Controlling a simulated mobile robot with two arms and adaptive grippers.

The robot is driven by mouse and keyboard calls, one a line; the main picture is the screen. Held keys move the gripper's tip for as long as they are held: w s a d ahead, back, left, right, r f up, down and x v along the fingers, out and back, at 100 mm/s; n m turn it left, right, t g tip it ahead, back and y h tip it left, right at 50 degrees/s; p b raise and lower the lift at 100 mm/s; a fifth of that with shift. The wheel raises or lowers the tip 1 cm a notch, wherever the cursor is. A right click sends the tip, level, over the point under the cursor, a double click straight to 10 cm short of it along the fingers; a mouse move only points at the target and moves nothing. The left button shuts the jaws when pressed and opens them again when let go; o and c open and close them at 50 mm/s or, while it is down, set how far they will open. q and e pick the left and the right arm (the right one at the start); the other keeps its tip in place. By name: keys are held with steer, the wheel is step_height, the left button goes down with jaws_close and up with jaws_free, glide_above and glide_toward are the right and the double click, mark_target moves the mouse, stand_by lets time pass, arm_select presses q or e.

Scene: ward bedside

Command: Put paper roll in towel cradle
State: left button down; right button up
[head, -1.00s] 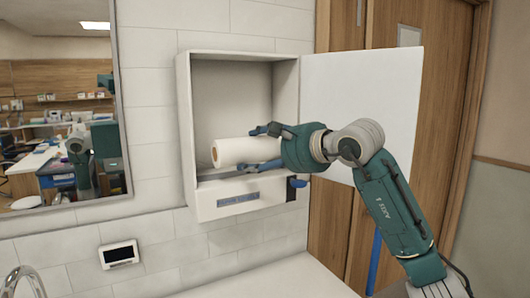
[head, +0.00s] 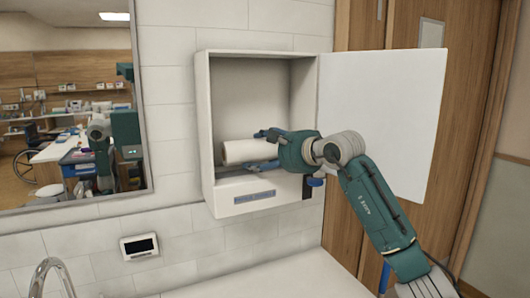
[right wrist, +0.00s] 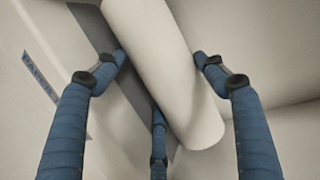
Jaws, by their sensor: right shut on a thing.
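The white paper roll (head: 246,151) lies on its side inside the open wall-mounted towel cabinet (head: 206,140). My right gripper (head: 268,150) is shut on the roll's right part, with its blue fingers around it. In the right wrist view the roll (right wrist: 165,70) runs between the blue fingers of my right gripper (right wrist: 162,62). A grey strip (right wrist: 105,40) lies below the roll near the cabinet's front lip; whether the roll touches it I cannot tell. My left gripper is not in view.
The cabinet's white door (head: 385,115) stands open to the right, behind my right arm. A mirror (head: 70,110) hangs at left. A small display (head: 139,246) is on the tiles above the white counter (head: 290,275), with a tap (head: 50,268) at lower left.

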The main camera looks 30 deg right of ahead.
steer(key=shift+w+f, duration=0.2)
steer(key=shift+w, duration=0.1)
steer(key=o, duration=1.3)
steer(key=shift+o, duration=0.5)
steer(key=shift+f, duration=0.25)
steer(key=shift+s, duration=0.15)
steer(key=shift+s+r+b, duration=0.1)
steer(key=shift+s+b, duration=0.2)
steer(key=shift+s, duration=0.05)
steer(key=b+v, duration=0.2)
steer(key=v, duration=0.5)
steer(key=shift+s+d+r, duration=0.15)
steer(key=shift+s+r, duration=0.15)
